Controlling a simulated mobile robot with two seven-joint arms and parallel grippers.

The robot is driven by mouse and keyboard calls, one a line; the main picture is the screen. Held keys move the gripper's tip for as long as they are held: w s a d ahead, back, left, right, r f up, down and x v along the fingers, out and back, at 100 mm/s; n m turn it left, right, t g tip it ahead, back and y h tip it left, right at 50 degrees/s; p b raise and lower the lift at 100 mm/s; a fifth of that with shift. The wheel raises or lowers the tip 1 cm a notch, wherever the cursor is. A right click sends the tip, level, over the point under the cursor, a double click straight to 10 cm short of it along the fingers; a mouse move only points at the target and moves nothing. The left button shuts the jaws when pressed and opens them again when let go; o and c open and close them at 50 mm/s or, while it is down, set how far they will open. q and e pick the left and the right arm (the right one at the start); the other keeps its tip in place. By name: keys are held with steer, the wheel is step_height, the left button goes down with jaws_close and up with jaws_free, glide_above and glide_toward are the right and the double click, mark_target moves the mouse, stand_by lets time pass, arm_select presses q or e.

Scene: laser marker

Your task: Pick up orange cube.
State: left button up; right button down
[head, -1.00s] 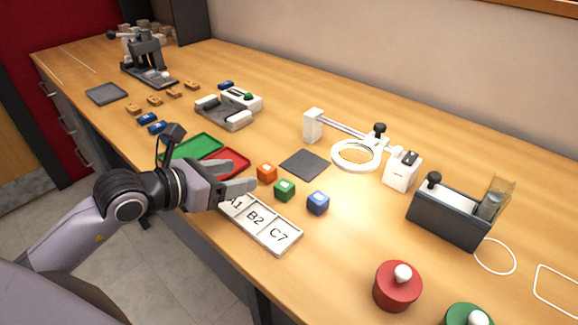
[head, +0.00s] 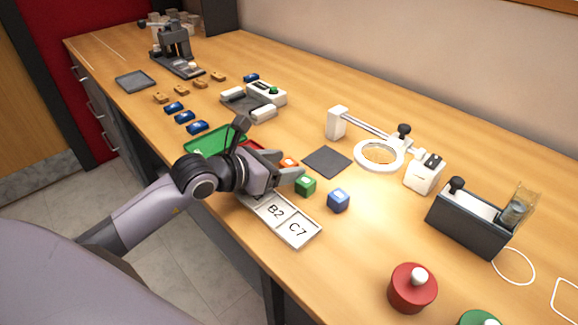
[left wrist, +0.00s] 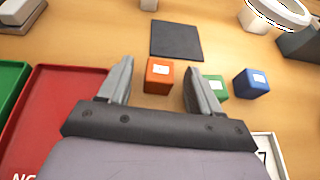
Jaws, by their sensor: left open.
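The orange cube (left wrist: 159,75) sits on the wooden table in the left wrist view, with a white label on top. In the head view the orange cube (head: 289,163) is partly hidden behind my left gripper (head: 287,168). My left gripper (left wrist: 157,82) is open, and the cube stands between its fingertips in the picture, towards their far ends. I cannot tell whether a finger touches it. The green cube (head: 306,185) stands just right of the orange one, close to the right finger; it also shows in the left wrist view (left wrist: 216,87). My right gripper is out of view.
A blue cube (head: 338,200) stands right of the green one. A dark square pad (head: 327,161) lies behind the cubes. A labelled white tray (head: 297,229) lies in front, and red (left wrist: 62,108) and green (head: 205,143) trays lie left. A ring magnifier (head: 379,156) stands behind right.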

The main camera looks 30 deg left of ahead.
arm_select(q)
steer(key=c, duration=1.1)
